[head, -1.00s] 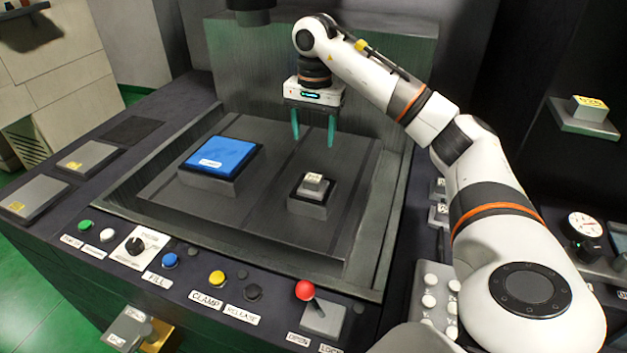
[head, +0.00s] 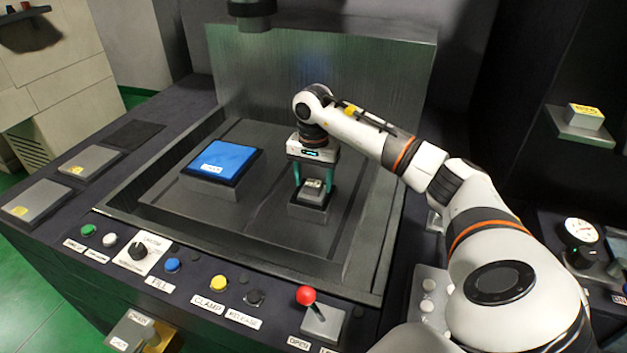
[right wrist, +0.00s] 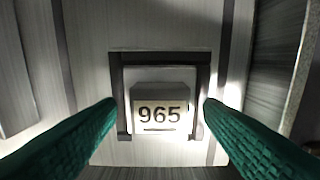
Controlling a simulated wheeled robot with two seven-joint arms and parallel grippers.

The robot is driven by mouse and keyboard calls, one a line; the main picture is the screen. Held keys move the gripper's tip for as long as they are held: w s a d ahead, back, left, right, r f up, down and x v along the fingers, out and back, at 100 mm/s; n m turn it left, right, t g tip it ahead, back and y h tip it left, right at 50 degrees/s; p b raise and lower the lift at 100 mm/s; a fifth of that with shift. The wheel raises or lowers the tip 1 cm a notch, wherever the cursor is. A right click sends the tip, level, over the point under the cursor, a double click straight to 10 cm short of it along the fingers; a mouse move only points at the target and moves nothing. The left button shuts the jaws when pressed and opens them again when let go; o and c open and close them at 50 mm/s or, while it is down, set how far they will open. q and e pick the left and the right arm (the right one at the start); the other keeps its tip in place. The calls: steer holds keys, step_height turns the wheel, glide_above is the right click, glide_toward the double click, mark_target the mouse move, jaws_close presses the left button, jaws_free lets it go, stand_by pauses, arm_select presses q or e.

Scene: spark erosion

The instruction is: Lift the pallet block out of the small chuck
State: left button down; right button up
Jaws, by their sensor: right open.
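The pallet block (head: 314,187) is a small grey block seated in the small chuck (head: 308,212), a dark-edged square base on the tank floor. In the right wrist view the block (right wrist: 161,92) carries a label reading 965, and the dark chuck frame (right wrist: 161,56) surrounds it. My right gripper (head: 313,186) points down over the chuck with its green fingers on either side of the block. In the right wrist view the open fingertips (right wrist: 160,108) stand left and right of the block, with gaps visible. My left gripper is not in view.
A larger chuck with a blue top (head: 221,160) stands to the left in the tank. The tank's front rim and a control panel with buttons and a red-knobbed lever (head: 306,296) lie in front. A dark machine head (head: 250,12) hangs above at the back.

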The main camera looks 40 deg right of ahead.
jaws_close()
stand_by(0.3)
